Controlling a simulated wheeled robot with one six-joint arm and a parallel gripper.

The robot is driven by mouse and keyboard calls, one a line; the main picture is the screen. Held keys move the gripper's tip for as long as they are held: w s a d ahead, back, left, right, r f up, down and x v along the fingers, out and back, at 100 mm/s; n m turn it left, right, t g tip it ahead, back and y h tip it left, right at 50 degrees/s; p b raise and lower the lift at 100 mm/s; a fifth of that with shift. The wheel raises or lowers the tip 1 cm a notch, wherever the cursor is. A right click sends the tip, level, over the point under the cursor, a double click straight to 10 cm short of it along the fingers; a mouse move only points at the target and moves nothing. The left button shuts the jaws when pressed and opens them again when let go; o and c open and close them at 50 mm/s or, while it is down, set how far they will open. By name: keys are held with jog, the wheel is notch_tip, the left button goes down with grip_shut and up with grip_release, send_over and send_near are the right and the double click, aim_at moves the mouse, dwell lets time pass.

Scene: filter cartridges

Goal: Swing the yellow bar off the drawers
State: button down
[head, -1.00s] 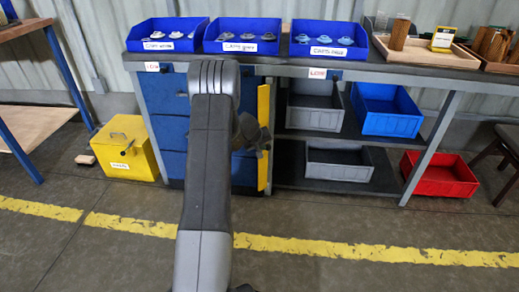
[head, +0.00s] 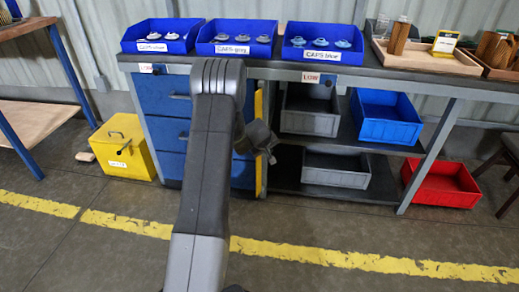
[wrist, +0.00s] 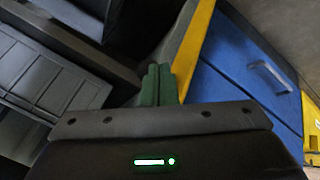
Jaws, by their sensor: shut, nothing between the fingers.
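The yellow bar (head: 258,104) stands upright at the right edge of the blue drawers (head: 167,97) in the head view, partly hidden by my arm and gripper. It shows as a narrow strip. In the wrist view the yellow bar (wrist: 194,45) runs along the near edge of a blue drawer front (wrist: 235,85) with a grey handle. My gripper (wrist: 158,70) has its green fingers together, empty, close beside the bar on the side away from the drawers. I cannot tell whether they touch it. In the head view my gripper (head: 270,153) is just right of the bar.
Open shelves with grey bins (head: 336,168) and blue and red bins (head: 440,184) stand right of the drawers. A yellow box (head: 123,148) sits on the floor at left. Blue cap bins (head: 235,38) line the bench top. The floor in front is clear.

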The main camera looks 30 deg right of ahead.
jog(key=shift+s+d+p, duration=0.2)
jog(key=shift+d+p, duration=1.15)
jog(key=shift+d, duration=0.25)
